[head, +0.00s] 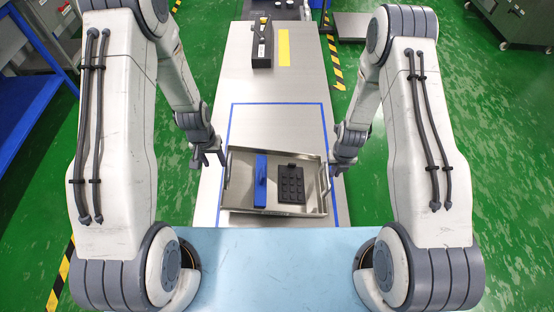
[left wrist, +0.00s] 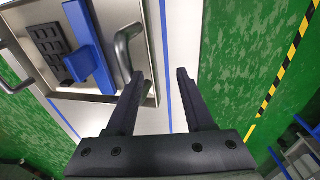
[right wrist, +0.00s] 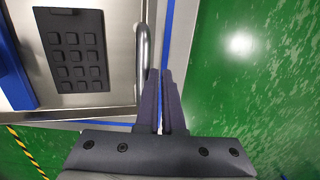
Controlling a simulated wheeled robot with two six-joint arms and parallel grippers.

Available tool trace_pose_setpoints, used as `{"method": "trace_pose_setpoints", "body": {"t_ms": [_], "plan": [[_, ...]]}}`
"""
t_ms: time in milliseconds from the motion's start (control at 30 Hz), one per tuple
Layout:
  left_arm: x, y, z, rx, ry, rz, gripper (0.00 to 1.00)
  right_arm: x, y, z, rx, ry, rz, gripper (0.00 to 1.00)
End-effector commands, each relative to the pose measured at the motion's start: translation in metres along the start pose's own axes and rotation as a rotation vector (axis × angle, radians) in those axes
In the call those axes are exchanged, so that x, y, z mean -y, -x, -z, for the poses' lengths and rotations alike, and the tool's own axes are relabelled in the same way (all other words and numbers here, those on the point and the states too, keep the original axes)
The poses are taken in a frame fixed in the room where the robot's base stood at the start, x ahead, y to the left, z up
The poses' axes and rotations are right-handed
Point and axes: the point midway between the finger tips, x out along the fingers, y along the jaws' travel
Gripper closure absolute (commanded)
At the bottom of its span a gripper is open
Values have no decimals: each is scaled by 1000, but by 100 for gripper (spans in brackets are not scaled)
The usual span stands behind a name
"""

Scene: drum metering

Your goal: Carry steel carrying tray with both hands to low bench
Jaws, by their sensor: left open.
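The steel carrying tray (head: 270,212) sits on a long metal-topped surface, inside a blue taped outline. It holds a long blue part (head: 261,181) and a black block with rows of raised pads (head: 290,183). My left gripper (head: 208,158) is open and empty, just off the tray's left side. In the left wrist view, the near tray handle (left wrist: 124,50) lies beyond the left fingertip, not between the fingers. My right gripper (head: 338,168) is beside the tray's right handle (right wrist: 143,50). Its fingers are almost together, with the handle seen beside them rather than between.
A black case (head: 262,50) and a yellow strip (head: 284,47) are at the far end of the metal surface. A light blue surface (head: 275,270) lies at the front. Blue shelving (head: 30,110) stands at left. Green floor is open at right.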

Motion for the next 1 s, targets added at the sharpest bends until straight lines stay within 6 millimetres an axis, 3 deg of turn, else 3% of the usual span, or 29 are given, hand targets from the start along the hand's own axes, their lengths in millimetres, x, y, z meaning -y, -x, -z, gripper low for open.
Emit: {"method": "trace_pose_setpoints", "body": {"t_ms": [100, 233, 600, 633, 733, 1000], "plan": [[-1, 24, 1, -3, -4, -1, 28, -2, 0, 0, -1, 5, -1, 73], [-1, 39, 1, -1, -4, -1, 28, -1, 1, 0, 1, 4, 0, 73], [0, 46, 0, 2, -1, -1, 28, 0, 1, -1, 2, 1, 0, 73], [0, 46, 0, 2, -1, -1, 28, 0, 1, -1, 2, 0, 0, 69], [0, 45, 0, 2, -1, -1, 28, 0, 1, -1, 2, 0, 0, 33], [0, 45, 0, 2, 0, -1, 28, 0, 1, -1, 2, -1, 0, 33]]}}
